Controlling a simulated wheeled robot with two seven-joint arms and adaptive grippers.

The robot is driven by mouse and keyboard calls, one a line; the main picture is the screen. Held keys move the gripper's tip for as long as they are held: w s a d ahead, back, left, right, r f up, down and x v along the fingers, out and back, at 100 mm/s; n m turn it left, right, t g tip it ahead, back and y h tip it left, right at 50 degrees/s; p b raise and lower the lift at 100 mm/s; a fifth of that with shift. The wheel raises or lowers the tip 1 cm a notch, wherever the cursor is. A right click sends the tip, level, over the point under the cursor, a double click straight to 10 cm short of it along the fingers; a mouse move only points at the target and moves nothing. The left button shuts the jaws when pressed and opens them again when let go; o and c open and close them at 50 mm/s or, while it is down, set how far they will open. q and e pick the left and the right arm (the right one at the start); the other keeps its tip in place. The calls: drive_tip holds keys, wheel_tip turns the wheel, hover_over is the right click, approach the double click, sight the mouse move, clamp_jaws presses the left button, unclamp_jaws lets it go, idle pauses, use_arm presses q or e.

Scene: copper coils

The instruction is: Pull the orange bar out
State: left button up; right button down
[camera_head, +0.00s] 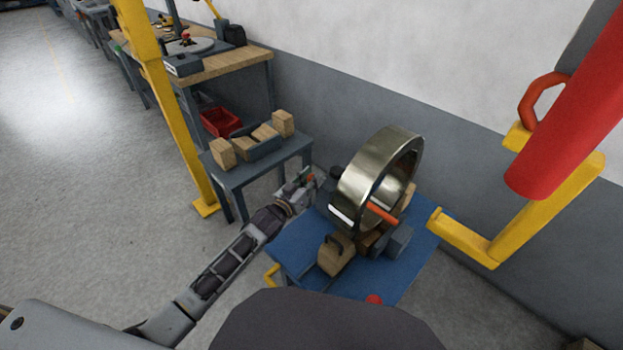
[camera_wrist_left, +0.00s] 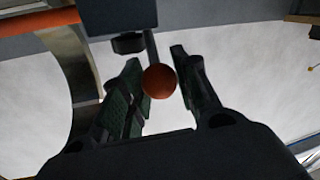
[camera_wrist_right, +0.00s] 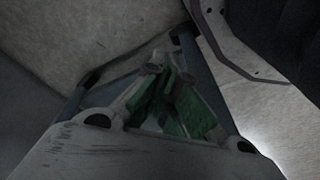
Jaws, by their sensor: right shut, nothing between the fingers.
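The orange bar (camera_head: 382,213) shows in the head view at the lower opening of a large upright metal ring (camera_head: 350,185). In the left wrist view an orange bar (camera_wrist_left: 42,20) crosses the ring at top left. My left gripper (camera_head: 308,178) is beside the ring's left side, apart from the visible bar. In the left wrist view its fingers (camera_wrist_left: 160,75) are open, with a red round knob (camera_wrist_left: 159,82) between them; I cannot tell whether they touch it. My right gripper (camera_wrist_right: 165,72) is shut and empty in the right wrist view, outside the head view.
The ring stands on a blue-topped table (camera_head: 300,245) with wooden blocks (camera_head: 335,254) around its base. A small grey table (camera_head: 240,175) with wooden blocks stands behind left. A yellow post (camera_head: 165,100), a yellow bracket (camera_head: 490,245) and a red cylinder (camera_head: 570,115) stand near.

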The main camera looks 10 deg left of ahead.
use_arm(q)
clamp_jaws()
